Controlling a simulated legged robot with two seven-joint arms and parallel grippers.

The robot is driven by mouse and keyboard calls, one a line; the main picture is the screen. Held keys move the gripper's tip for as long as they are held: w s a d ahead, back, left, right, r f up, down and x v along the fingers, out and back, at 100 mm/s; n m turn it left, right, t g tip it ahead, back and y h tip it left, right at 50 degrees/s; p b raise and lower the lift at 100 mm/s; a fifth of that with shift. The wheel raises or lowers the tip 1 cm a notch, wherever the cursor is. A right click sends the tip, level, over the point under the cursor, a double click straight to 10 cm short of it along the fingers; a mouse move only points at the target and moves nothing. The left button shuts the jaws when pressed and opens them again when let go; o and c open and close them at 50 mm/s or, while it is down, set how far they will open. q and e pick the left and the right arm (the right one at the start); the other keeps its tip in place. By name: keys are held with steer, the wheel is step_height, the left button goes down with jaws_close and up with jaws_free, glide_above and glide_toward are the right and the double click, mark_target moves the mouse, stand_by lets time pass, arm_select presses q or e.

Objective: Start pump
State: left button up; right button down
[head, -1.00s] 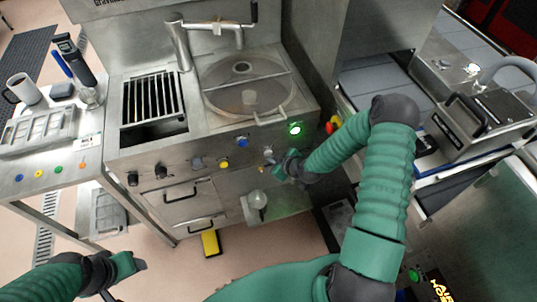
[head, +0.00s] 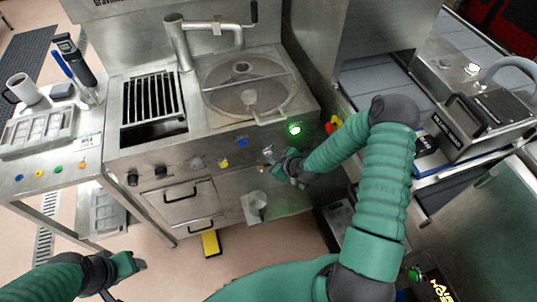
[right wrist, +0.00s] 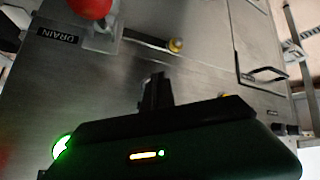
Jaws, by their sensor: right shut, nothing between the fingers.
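The steel machine's front panel (head: 180,165) carries a row of controls. A green button (head: 295,128) glows near its right end and a green glow (right wrist: 61,147) shows in the right wrist view. A blue button (head: 242,141) and a yellow one (head: 223,163) sit farther left. My right gripper (head: 270,158) is close to the panel below the green button; contact cannot be told. In the right wrist view its fingers (right wrist: 156,92) are shut and empty, below a brass-coloured knob (right wrist: 175,45) and a DRAIN label (right wrist: 58,35). My left gripper (head: 132,268) is away from the machine, apparently open.
A round basin (head: 222,112) and a slotted grate (head: 153,98) are on top. A red and yellow knob (head: 332,123) is right of the green button. A side table (head: 62,180) stands left. A yellow pedal (head: 210,243) lies on the floor.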

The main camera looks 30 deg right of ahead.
steer(key=shift+w+d+r, duration=0.1)
steer(key=shift+w+r, duration=0.05)
steer(key=shift+w, duration=0.25)
steer(key=shift+s, duration=0.4)
steer(key=s+a, duration=0.1)
steer(key=s, duration=0.5)
steer(key=shift+a+p, duration=0.35)
steer(key=shift+p, duration=0.1)
